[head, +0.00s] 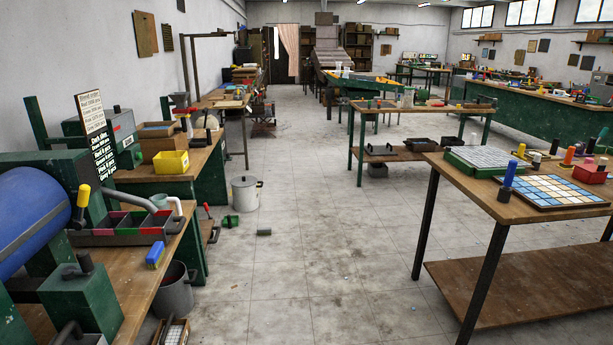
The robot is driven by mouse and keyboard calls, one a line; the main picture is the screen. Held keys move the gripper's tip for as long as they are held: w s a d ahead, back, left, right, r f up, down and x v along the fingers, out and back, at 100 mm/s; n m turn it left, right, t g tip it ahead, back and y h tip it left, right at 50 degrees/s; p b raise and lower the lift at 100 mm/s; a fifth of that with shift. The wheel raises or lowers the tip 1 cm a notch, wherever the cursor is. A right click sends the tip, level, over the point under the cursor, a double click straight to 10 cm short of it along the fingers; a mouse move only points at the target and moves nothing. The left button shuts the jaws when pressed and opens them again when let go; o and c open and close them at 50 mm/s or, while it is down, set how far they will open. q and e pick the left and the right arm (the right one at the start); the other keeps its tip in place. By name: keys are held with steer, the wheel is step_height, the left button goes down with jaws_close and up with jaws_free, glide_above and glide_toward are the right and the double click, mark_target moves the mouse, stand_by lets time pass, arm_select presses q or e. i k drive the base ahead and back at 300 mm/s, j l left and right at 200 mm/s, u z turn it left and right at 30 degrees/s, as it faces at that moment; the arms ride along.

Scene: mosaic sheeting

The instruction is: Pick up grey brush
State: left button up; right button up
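I cannot make out a grey brush for certain. A small dark grey-green block (264,232) lies on the floor in the middle left; it is too small to tell what it is. A blue block with a pale yellowish underside (155,255), brush-like, sits on the near left workbench (140,285) at its right edge. A small wooden crate (172,332) at the bottom edge holds something pale, partly cut off. Neither of my grippers shows in the head view.
A grey bucket (175,292) stands beside the left bench. A white lidded pot (245,193) and a green object (231,221) are on the floor. A table (470,195) with a tile mosaic (553,191) stands right. The middle floor (320,255) is mostly clear.

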mark_target(262, 231)
steer(key=i+z, duration=0.25)
steer(key=i, duration=1.85)
steer(key=i+l, duration=0.1)
steer(key=i, duration=2.05)
steer(key=i+u, duration=0.4)
steer(key=i+l+u, duration=0.25)
steer(key=i+u, duration=0.15)
steer(key=i+l+u, duration=0.3)
steer(key=u, duration=0.15)
steer(key=i+l+u, duration=0.4)
steer(key=k, duration=0.05)
